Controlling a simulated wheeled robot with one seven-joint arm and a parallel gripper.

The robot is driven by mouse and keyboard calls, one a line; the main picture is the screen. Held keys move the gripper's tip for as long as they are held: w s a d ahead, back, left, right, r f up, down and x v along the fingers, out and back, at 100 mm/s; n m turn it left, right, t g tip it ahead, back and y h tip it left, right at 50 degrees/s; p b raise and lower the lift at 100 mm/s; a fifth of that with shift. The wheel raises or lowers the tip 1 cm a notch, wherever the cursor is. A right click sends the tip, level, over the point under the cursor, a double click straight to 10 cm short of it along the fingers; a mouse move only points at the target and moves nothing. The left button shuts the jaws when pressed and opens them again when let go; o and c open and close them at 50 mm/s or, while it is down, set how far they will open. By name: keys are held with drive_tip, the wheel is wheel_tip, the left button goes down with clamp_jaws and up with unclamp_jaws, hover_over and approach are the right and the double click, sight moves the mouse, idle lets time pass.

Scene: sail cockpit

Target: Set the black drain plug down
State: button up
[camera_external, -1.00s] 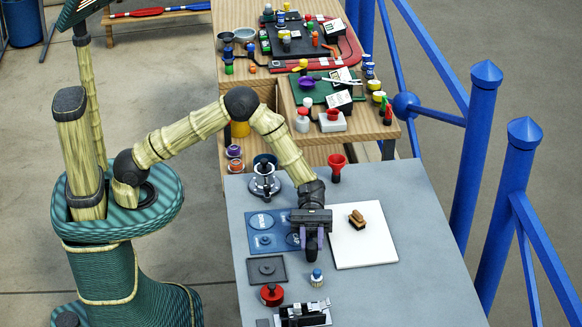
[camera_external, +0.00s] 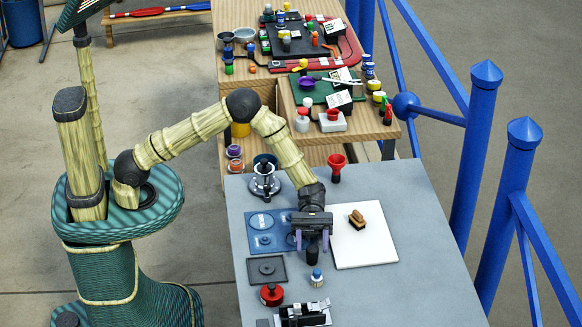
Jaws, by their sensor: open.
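My gripper (camera_external: 312,241) points down over the grey table, between the blue mat and the white board. Its purple fingers are open, spread to either side. A dark upright piece (camera_external: 313,256) shows between and just below the fingers. It looks like the black drain plug, but the gripper hides its upper part. I cannot tell exactly where its base rests. The blue mat (camera_external: 254,222) with ring markings lies just left of my gripper, and part of it is hidden.
The white board (camera_external: 372,250) with a brown-topped brush (camera_external: 356,219) lies to the right. A small blue-capped bottle (camera_external: 316,277), a red round container (camera_external: 271,294) and a dark square tray (camera_external: 280,262) stand in front. A red funnel (camera_external: 336,163) stands behind. The table's right side is clear.

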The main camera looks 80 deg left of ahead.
drive_tip(key=shift+a+r, duration=0.1)
drive_tip(key=shift+r, duration=0.6)
drive_tip(key=a, duration=0.4)
drive_tip(key=w+a, duration=0.1)
drive_tip(key=a, duration=0.3)
drive_tip(key=w+a, duration=0.1)
drive_tip(key=a, duration=0.2)
drive_tip(key=shift+a+f, duration=0.15)
drive_tip(key=shift+a, duration=0.25)
